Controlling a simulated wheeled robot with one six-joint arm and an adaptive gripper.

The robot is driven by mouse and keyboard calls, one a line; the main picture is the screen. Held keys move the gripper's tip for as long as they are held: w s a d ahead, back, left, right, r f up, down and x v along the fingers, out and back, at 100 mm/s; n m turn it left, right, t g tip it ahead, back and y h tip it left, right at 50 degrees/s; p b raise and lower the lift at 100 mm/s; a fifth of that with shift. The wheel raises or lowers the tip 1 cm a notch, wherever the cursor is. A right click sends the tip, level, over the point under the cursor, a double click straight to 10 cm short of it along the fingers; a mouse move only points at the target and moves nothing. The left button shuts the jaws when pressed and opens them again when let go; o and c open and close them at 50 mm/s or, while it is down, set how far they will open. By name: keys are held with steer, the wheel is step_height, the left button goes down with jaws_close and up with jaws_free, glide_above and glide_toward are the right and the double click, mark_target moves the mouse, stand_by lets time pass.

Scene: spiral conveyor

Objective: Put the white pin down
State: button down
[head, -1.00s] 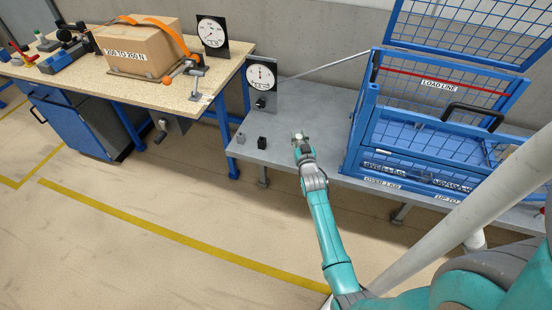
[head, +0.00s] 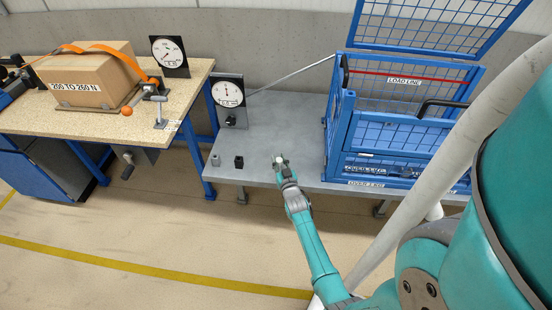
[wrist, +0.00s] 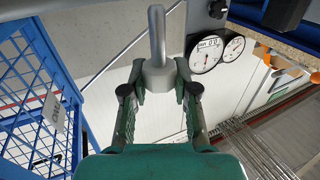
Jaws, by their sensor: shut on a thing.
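The pin (wrist: 157,50) is pale grey in the wrist view, a slim stem on a wider collar. My gripper (wrist: 157,92) is shut on it, with one finger on each side of the collar. In the head view the pin (head: 279,159) is a small whitish piece at the tip of my gripper (head: 283,168), over the grey table (head: 262,196). It is to the right of the black block and left of the blue cage. I cannot tell whether the pin touches the table.
A black block (head: 239,162) and a small grey block (head: 215,160) stand on the table to the left. A dial gauge (head: 228,94) stands behind them. The blue cage (head: 340,135) fills the right side. Bare tabletop lies around my gripper.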

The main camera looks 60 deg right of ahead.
steer(key=shift+f, duration=0.5)
steer(key=shift+f, duration=0.1)
steer(key=c, duration=0.9)
jaws_free()
